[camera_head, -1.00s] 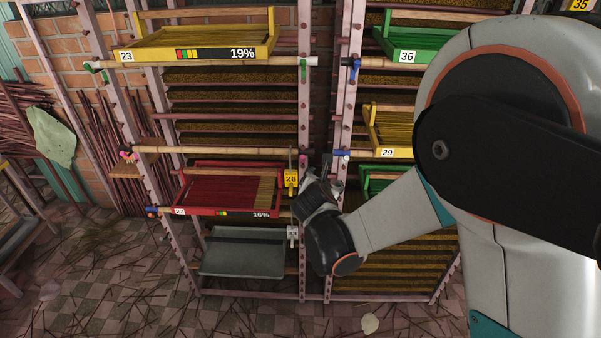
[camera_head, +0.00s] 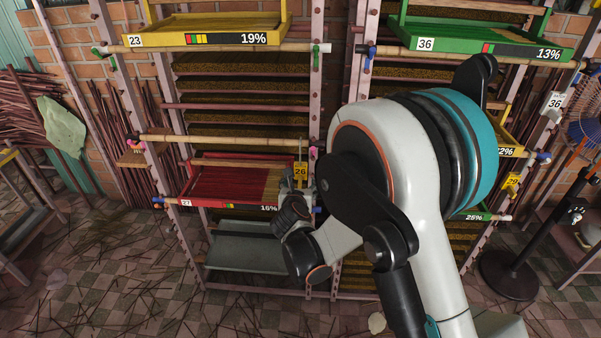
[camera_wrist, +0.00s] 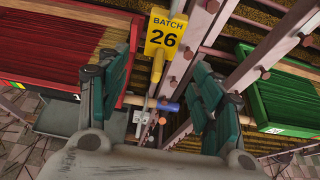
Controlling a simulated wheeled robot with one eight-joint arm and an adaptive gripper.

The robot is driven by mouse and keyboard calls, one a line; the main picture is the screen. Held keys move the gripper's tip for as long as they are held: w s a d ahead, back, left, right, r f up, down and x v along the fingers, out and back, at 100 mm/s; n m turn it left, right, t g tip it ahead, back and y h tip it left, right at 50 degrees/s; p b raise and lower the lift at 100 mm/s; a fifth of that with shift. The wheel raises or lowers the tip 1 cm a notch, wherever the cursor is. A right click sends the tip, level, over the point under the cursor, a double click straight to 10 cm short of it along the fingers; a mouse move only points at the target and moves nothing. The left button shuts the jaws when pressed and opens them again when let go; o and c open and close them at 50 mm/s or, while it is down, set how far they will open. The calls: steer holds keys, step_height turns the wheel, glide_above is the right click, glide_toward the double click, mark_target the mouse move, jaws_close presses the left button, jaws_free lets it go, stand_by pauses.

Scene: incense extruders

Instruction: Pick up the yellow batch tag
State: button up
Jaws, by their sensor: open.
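The yellow batch tag (camera_head: 300,170) reads 26 and hangs at the rack post beside the red tray's right end. In the wrist view the tag (camera_wrist: 164,32) reads "BATCH 26" and has a yellow stem below it. My gripper (camera_head: 301,190) is just below the tag in the head view. In the wrist view my gripper (camera_wrist: 160,72) is open and empty, with teal fingers on both sides. The tag appears between the fingers but beyond their tips. No contact shows.
The red tray 27 (camera_head: 184,196) is left of my gripper, above a grey tray (camera_head: 245,256). A green tray (camera_wrist: 262,117) is at right in the wrist view. A bamboo pole with a blue end (camera_wrist: 168,106) and rack posts are close. Another yellow tag, 29 (camera_head: 512,181), hangs farther right.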

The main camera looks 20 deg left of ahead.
mark_target(300, 181)
steer(key=b+x, duration=0.2)
steer(key=x, duration=0.3)
steer(key=shift+w+a, duration=0.1)
steer(key=c, duration=1.1)
